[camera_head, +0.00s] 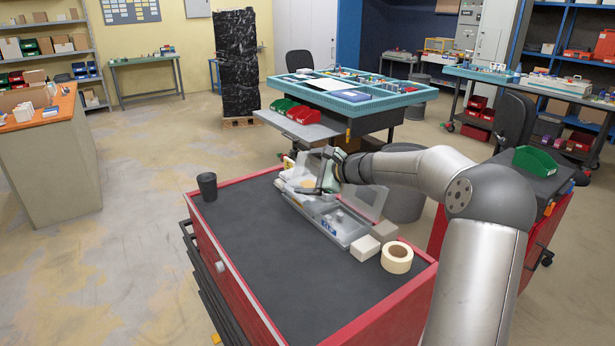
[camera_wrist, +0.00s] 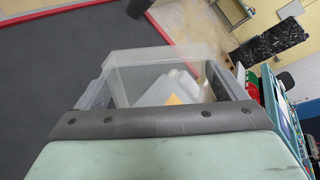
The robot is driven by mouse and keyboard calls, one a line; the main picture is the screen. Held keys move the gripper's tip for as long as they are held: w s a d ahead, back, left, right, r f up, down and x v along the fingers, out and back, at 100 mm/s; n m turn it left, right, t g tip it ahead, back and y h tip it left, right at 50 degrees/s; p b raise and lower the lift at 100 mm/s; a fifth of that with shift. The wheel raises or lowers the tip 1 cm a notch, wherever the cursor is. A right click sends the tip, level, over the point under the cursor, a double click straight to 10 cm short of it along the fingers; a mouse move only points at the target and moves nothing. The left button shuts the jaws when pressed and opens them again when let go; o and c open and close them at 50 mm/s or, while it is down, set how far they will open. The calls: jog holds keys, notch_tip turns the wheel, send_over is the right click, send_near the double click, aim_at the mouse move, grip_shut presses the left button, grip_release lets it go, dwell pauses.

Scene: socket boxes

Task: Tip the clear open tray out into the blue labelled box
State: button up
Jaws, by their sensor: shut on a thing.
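My gripper (camera_head: 324,184) is above the far part of the red cart, shut on a clear open tray (camera_head: 298,177). In the wrist view the clear tray (camera_wrist: 125,62) is just beyond my gripper's dark pad (camera_wrist: 160,122); pale and yellow shapes show in or through it, and I cannot tell which. Below and beside my gripper, a grey-blue box (camera_head: 345,238) with a raised clear lid (camera_head: 368,201) sits on the cart. It has small blue and pale items inside. I cannot read a label. My gripper and the tray hide its far end.
The red cart (camera_head: 214,250) has a dark top with free room at front and left. A black cup (camera_head: 207,187) stands at its far left corner. White blocks (camera_head: 366,248) and a tape roll (camera_head: 397,258) are right of the box. A teal-edged table (camera_head: 322,98) stands behind.

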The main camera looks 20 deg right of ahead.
jog(key=shift+s+d+r+t+y+b, duration=0.1)
jog(key=shift+s+d+t+y+b, duration=0.65)
jog(key=shift+b, duration=3.4)
jog(key=shift+s+d+t+y+b, duration=0.5)
jog(key=shift+s+t+b, duration=0.45)
jog(key=shift+b, duration=3.15)
jog(key=shift+s+d+f+t+y+b, duration=0.3)
jog(key=shift+s+d+t+y+b, duration=0.3)
jog(key=shift+b, duration=2.25)
jog(key=shift+s+d+f+t+y+b, duration=0.3)
jog(key=shift+s+t+b, duration=0.4)
jog(key=shift+b, duration=2.1)
jog(key=shift+s+d+f+t+y+b, duration=0.25)
jog(key=shift+s+d+t+y+b, duration=0.35)
jog(key=shift+b, duration=2)
jog(key=shift+s+b, duration=0.25)
jog(key=shift+b, duration=0.05)
